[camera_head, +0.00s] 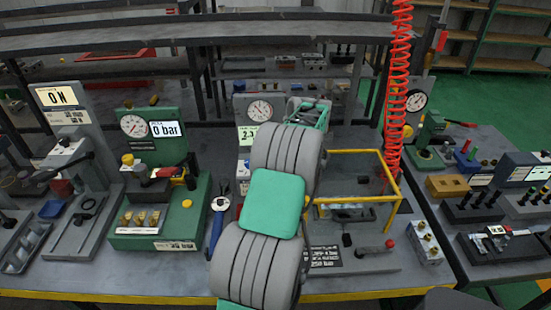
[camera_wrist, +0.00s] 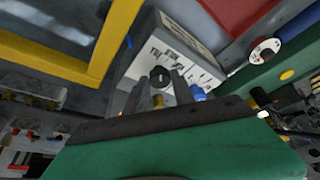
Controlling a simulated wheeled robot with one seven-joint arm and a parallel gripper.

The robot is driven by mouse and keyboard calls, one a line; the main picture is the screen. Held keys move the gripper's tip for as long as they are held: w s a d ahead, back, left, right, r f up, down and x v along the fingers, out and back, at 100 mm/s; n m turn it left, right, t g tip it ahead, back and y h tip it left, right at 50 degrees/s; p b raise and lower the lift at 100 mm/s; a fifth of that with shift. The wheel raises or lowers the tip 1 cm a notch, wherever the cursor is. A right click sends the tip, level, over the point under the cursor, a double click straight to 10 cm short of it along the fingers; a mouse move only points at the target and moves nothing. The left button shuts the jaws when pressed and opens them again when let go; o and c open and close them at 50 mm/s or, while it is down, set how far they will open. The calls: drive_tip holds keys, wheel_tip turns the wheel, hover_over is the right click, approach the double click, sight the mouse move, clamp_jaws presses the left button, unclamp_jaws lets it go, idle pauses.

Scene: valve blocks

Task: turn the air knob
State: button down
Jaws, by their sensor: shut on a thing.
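The air knob (camera_wrist: 160,76) is a small round black knob on a grey-white block (camera_wrist: 190,52) with dark lettering, in the wrist view. My gripper (camera_wrist: 158,84) has one finger on each side of the knob and is shut on it. Brass fittings and a blue fitting (camera_wrist: 198,92) sit close by the fingers. In the head view my arm's grey and green links cover the knob and fingertips; only the back of the gripper (camera_head: 309,112) shows, in front of a gauge panel (camera_head: 260,108).
A yellow frame (camera_head: 384,152) and a red coiled hose (camera_head: 396,90) stand right of my arm. A green block with a 0 bar display (camera_head: 167,129) is at left, with a blue-handled tool (camera_head: 216,228) between it and my arm. More valve blocks fill the right bench.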

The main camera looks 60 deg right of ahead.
drive_tip(key=shift+d+n+y+p, duration=0.1)
drive_tip(key=shift+n+y+p, duration=0.25)
drive_tip(key=shift+n, duration=0.45)
drive_tip(key=c, duration=1.1)
unclamp_jaws()
drive_tip(key=shift+o, duration=0.2)
drive_tip(key=v, duration=0.7)
drive_tip(key=shift+s+r, duration=0.25)
drive_tip(key=shift+r, duration=0.1)
